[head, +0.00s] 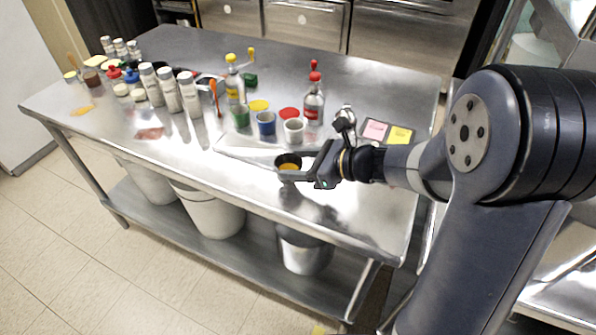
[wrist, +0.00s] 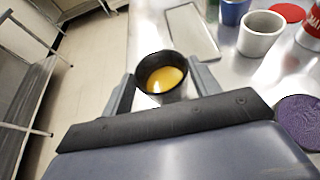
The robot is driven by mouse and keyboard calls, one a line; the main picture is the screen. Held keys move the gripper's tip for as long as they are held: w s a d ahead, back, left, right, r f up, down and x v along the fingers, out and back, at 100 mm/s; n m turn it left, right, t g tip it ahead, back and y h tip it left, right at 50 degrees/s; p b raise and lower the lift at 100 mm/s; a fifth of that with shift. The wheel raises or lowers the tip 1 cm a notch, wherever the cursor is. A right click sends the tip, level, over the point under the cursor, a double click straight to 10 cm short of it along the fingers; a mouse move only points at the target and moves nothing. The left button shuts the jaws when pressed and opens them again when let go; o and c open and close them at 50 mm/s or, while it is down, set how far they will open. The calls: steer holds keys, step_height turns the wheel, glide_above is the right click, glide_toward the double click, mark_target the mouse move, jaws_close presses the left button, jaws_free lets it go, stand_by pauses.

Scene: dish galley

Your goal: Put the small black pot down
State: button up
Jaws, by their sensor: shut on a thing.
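The small black pot (wrist: 161,73) is between the two fingers of my gripper (wrist: 160,85) in the wrist view. It is upright and holds something yellow-orange. My gripper is shut on it. In the head view the black pot (head: 288,161) is at the end of my gripper (head: 300,172), over the front part of the steel table (head: 330,215). I cannot tell whether its base touches the table. The near side of the pot is partly hidden by the gripper in the wrist view.
Green (head: 241,117), blue (head: 266,123) and white (head: 294,131) cups stand behind the pot, near a red-capped bottle (head: 314,100). A light tray (head: 240,148) lies to the left. Pink and yellow pads (head: 388,132) lie to the right. The table front nearby is clear.

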steer(key=shift+f, duration=1.25)
steer(key=shift+f, duration=0.1)
steer(key=shift+f+b, duration=0.15)
steer(key=shift+b, duration=0.2)
steer(key=o, duration=1.1)
steer(key=shift+r, duration=0.3)
steer(key=shift+d+r, duration=0.15)
steer(key=shift+d, duration=0.2)
steer(key=v, duration=0.6)
steer(key=shift+s+d+p, duration=0.2)
steer(key=shift+d+p, duration=0.1)
steer(key=shift+p, duration=0.05)
